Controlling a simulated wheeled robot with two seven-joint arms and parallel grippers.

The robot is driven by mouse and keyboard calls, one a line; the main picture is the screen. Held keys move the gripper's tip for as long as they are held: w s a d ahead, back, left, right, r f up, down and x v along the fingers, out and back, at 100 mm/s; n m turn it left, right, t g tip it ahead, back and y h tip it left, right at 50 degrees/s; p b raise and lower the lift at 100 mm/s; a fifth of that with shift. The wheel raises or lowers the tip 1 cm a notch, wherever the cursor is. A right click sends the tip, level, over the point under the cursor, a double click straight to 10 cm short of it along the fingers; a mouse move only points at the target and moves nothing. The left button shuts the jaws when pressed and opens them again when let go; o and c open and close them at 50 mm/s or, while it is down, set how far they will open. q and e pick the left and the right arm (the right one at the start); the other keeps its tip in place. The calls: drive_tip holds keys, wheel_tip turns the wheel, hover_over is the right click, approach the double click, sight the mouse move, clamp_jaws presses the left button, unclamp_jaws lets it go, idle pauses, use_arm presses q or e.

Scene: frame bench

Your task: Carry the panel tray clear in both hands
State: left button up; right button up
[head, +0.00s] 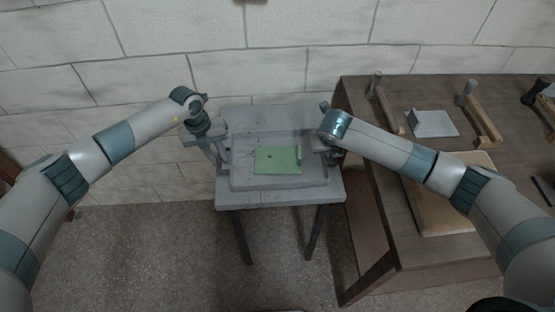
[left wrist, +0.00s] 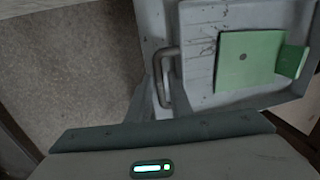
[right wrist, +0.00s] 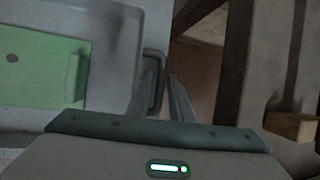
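The grey panel tray (head: 240,183) sits flat on a small grey table, with a flat green panel (head: 275,162) lying in it. The panel has a small dark hole and a raised green block at its right end. My left gripper (head: 217,155) is at the tray's left handle (left wrist: 166,77); its fingers look apart, beside the handle bar. My right gripper (head: 326,153) is at the right handle (right wrist: 156,80); its fingers look apart, with the bar near them. I see no firm grip on either handle. The right handle is mostly hidden in the head view.
The small grey table (head: 280,199) stands against a pale block wall (head: 290,60). A dark wooden bench (head: 395,95) is close on the right, with clamps, a grey plate (head: 432,124) and a tan board (head: 455,220) on it. Floor (head: 150,245) is open at the left and front.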

use_arm(q)
clamp_jaws()
use_arm(e)
drive_tip(key=c, duration=0.5)
clamp_jaws()
use_arm(q)
drive_tip(key=shift+w+r, duration=0.1)
use_arm(e)
drive_tip(key=shift+r, duration=0.1)
idle(0.5)
